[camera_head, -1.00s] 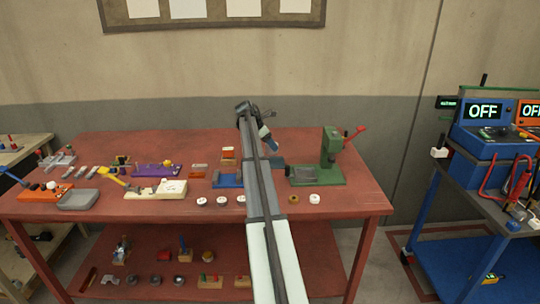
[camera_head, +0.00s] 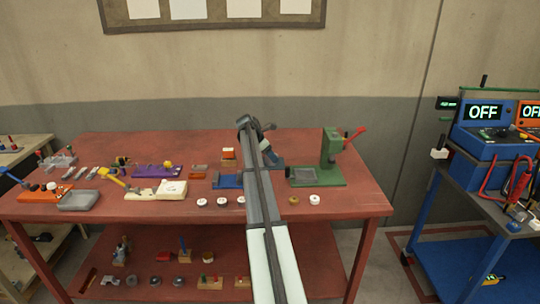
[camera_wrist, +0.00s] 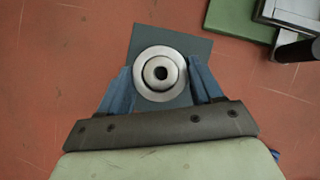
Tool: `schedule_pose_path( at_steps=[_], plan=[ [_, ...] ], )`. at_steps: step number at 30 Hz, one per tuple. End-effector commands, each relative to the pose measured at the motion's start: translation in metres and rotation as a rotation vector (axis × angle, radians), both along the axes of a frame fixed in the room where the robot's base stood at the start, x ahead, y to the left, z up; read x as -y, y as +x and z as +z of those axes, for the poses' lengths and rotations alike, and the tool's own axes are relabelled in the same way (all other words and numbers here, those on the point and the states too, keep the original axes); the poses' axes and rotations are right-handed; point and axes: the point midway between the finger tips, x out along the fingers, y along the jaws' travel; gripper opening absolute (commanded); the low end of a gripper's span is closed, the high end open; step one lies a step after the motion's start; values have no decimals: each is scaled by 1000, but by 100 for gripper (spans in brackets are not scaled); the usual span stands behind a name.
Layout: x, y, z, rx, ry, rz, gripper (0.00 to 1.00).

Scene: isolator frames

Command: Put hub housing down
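The hub housing (camera_wrist: 160,54) is a round, silvery metal ring with a dark central hole, seen from above in the wrist view. My gripper (camera_wrist: 160,75) has one blue finger on each side of it, and both seem to touch its rim. A dark grey-blue pad (camera_wrist: 197,45) lies under the housing on the red table. I cannot tell whether the housing rests on the pad or hangs just above it. In the head view my arm hides the housing, and my gripper (camera_head: 268,155) is low over the table, largely hidden.
A green press (camera_head: 330,160) with a red lever stands just right of my gripper; its base (camera_wrist: 240,18) shows at the wrist view's upper right. A blue fixture (camera_head: 229,181) is to the left. Several small round parts line the front of the red table (camera_head: 345,205).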

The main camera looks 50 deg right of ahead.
Motion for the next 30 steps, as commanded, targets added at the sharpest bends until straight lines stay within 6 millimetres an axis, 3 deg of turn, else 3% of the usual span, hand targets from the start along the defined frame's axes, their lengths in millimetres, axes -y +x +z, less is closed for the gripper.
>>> schedule_pose_path(
  at_steps=[6, 17, 30],
  plan=[
    [0, 0, 0, 0, 0, 0, 86],
    [-2, 1, 6, 1, 0, 1, 86],
    [-39, 16, 69, 2, -1, 1, 86]
  ],
)
